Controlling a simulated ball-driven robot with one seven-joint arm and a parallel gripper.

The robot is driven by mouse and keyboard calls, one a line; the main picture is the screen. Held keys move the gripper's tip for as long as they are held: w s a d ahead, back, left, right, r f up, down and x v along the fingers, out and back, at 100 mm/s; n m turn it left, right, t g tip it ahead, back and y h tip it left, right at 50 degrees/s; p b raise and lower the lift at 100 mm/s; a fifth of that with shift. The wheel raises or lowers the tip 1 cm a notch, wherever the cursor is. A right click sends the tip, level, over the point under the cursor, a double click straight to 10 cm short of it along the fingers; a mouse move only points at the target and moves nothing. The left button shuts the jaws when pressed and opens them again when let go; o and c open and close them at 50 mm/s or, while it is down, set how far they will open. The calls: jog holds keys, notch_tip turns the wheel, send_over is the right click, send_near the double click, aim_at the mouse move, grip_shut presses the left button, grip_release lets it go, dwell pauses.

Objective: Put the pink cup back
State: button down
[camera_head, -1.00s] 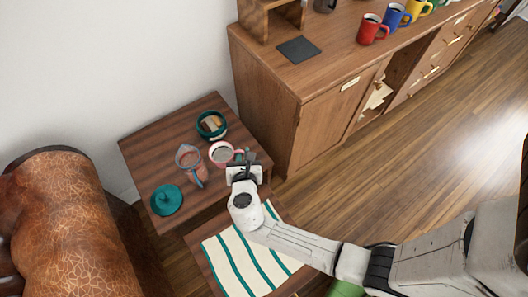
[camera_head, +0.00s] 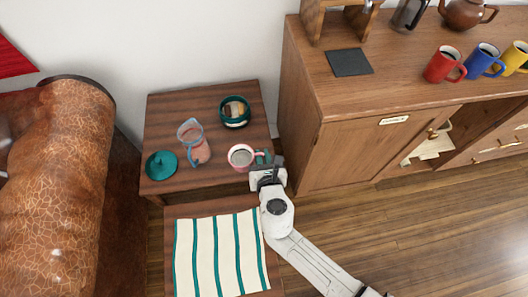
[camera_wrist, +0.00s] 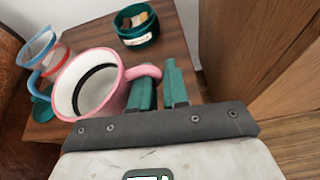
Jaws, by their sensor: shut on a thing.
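The pink cup (camera_head: 241,156) is upright at the front right part of the small dark wood side table (camera_head: 180,100). My gripper (camera_head: 263,158) is at its right side. In the wrist view, the teal fingers (camera_wrist: 158,88) are shut on the handle of the pink cup (camera_wrist: 66,88), which has a pale inside with a dark ring. I cannot tell whether its base touches the table. On the long wooden cabinet (camera_head: 300,70), a red mug (camera_head: 440,66), a blue mug (camera_head: 480,60) and a yellow mug (camera_head: 514,56) stand in a row. A dark square mat (camera_head: 349,62) lies left of them.
A striped cloth (camera_head: 220,255) lies in front. The cabinet's side rises right of the table. A brown leather armchair (camera_head: 70,190) is at left.

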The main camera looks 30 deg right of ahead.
jog(key=w+d+f+b, duration=0.1)
jog(key=w+f, duration=0.1)
jog(key=w+d+f+b, duration=0.1)
jog(key=w+f, duration=0.1)
jog(key=w+d+f+b, duration=0.1)
jog(key=w+f+b, duration=0.1)
jog(key=shift+d+f, duration=0.4)
jog(key=f+b, duration=0.2)
jog(key=f, duration=0.1)
jog(key=shift+w+f, duration=0.2)
jog(key=c, duration=1.1)
grip_release()
jog(key=p+v, duration=0.3)
jog(key=v, duration=0.9)
jog(key=shift+d, duration=0.1)
